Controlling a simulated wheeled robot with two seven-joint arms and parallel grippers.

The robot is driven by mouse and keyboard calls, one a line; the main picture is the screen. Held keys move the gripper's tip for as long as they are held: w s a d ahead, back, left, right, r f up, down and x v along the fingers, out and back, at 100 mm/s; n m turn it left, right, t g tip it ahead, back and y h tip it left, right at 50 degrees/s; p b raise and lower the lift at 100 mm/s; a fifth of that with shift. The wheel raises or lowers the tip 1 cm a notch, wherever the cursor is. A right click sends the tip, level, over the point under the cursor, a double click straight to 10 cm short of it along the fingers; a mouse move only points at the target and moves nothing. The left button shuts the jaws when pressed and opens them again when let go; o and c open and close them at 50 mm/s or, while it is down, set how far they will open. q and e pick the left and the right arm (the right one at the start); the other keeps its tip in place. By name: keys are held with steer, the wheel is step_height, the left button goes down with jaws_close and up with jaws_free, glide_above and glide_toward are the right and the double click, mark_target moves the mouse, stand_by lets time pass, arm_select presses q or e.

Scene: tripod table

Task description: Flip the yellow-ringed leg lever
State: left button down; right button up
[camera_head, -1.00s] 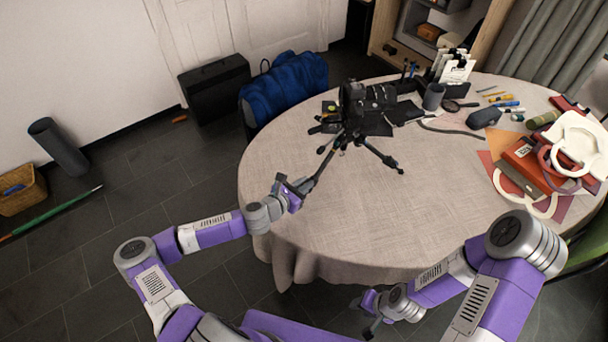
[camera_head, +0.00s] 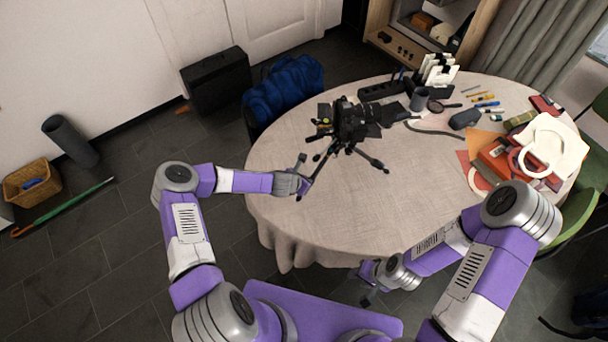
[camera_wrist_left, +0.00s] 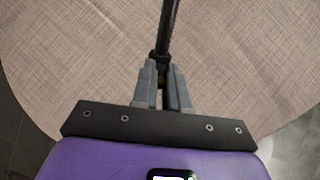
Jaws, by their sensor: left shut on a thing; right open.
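A black tripod (camera_head: 352,145) with a camera (camera_head: 356,117) on top stands on the round table. One of its legs comes down toward my left gripper (camera_head: 303,178). In the left wrist view, my left gripper (camera_wrist_left: 162,80) is shut on the dark tripod leg (camera_wrist_left: 169,28), around a black joint on it. The fingers cover much of that joint, and I cannot make out a yellow ring or which way a lever lies. My right gripper (camera_head: 368,284) is open and empty, low in front of the table's near edge, apart from the tripod.
The round table (camera_head: 390,220) has a pale cloth, clear at its near middle. Pens, a grey cup (camera_head: 419,99), a dark case (camera_head: 465,119) and a red box (camera_head: 497,158) lie to the right.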

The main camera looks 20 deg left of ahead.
arm_select(q)
steer(key=shift+w+d+r+g+y+p, duration=0.1)
steer(key=shift+w+r+g+y+p, duration=0.15)
steer(key=shift+g+p, duration=0.45)
steer(key=shift+w+d+r+g+y+p, duration=0.1)
steer(key=shift+r+g+y+p, duration=0.15)
steer(key=shift+p, duration=0.85)
steer(key=shift+f+g+p, duration=0.15)
steer(key=shift+g+p, duration=0.1)
steer(key=shift+p, duration=0.25)
steer(key=c, duration=1.1)
jaws_free()
steer(key=shift+c, duration=0.2)
steer(key=v, duration=0.7)
steer(key=shift+r, duration=0.25)
steer(key=shift+s, duration=0.2)
